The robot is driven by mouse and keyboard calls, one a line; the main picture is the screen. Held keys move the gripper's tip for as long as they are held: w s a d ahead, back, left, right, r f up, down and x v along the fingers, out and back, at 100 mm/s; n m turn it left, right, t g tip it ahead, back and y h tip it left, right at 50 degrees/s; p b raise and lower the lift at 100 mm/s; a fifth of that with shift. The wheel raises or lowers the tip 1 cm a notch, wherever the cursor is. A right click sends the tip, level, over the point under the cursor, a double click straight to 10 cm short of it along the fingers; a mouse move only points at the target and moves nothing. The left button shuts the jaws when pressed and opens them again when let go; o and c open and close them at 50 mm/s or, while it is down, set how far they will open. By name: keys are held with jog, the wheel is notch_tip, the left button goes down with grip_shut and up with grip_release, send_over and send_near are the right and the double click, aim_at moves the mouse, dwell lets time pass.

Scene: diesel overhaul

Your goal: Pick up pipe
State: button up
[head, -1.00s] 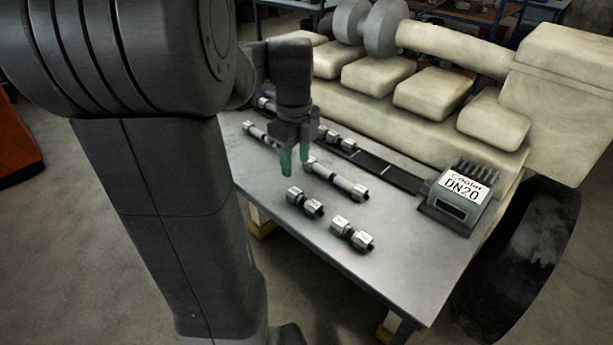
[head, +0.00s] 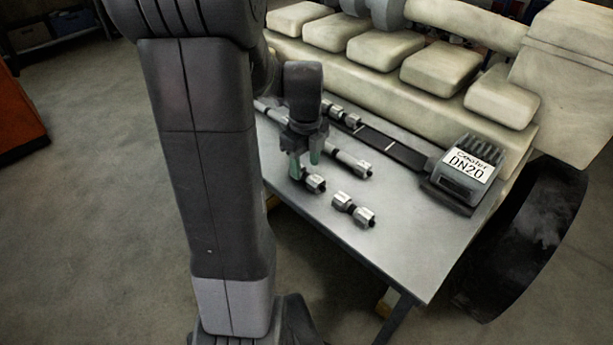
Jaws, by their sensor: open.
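My gripper (head: 306,168) points down over the metal table, its green fingers apart and empty. A short pipe piece with hex ends (head: 316,184) lies right at the fingertips, partly hidden behind them. I cannot tell whether the fingers touch it. A second short pipe piece (head: 354,210) lies to the right and nearer the table's front edge. A longer pipe (head: 349,162) lies behind the gripper, its left part hidden by my gripper. Another pipe (head: 273,112) shows partly at the far left.
The grey table (head: 420,250) is clear at its front right. A cooler block labelled "Cooler DN20" (head: 465,172) stands at the right. A dark slotted strip (head: 395,148) with fittings (head: 342,113) runs along the back, before a large cream engine (head: 385,95).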

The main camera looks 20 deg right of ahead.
aim_at(306, 177)
jog(key=shift+f, duration=1.35)
jog(key=shift+w, duration=0.1)
grip_shut()
